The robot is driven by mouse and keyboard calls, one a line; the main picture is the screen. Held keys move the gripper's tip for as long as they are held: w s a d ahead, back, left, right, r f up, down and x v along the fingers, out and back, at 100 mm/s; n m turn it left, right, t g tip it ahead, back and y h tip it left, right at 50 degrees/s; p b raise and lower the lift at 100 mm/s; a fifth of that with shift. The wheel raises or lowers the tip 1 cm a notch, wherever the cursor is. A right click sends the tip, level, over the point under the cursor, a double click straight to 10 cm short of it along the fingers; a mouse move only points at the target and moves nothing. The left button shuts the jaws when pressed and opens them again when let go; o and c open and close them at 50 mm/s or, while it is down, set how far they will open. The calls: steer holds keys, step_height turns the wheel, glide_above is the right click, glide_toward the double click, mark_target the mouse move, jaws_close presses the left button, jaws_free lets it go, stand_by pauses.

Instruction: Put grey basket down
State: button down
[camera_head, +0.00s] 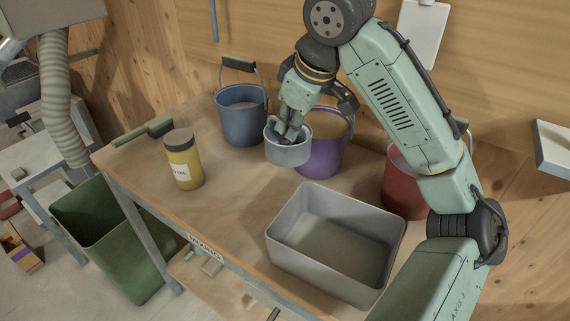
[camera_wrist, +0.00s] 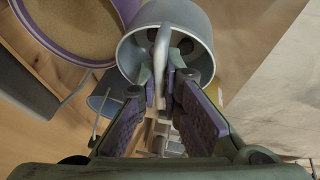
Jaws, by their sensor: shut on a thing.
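The grey basket (camera_head: 289,153) is a small round light-grey vessel, in front of the purple bucket in the head view. My gripper (camera_head: 290,134) reaches down to it from above and is shut on it. In the wrist view the grey basket (camera_wrist: 190,22) lies just past my fingertips (camera_wrist: 166,88). A pale bar crosses its opening, between the fingers. The basket seems held above the workbench (camera_head: 235,205), but its underside is hidden and the gap is hard to judge.
A rectangular grey bin (camera_head: 292,258) stands at the bench's front right. A blue bucket (camera_head: 241,122), a purple bucket (camera_head: 322,160) and a red bucket (camera_head: 402,190) stand along the back. A yellow jar (camera_head: 184,168) stands left. Bare bench lies between jar and bin.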

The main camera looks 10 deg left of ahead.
mark_target(302, 145)
step_height(302, 145, down, 11)
steer(key=shift+r+p, duration=0.1)
steer(key=shift+p, duration=0.55)
steer(key=c, duration=1.8)
jaws_free()
steer(key=shift+o, duration=0.2)
steer(key=b+v, duration=0.2)
steer(key=v, duration=1)
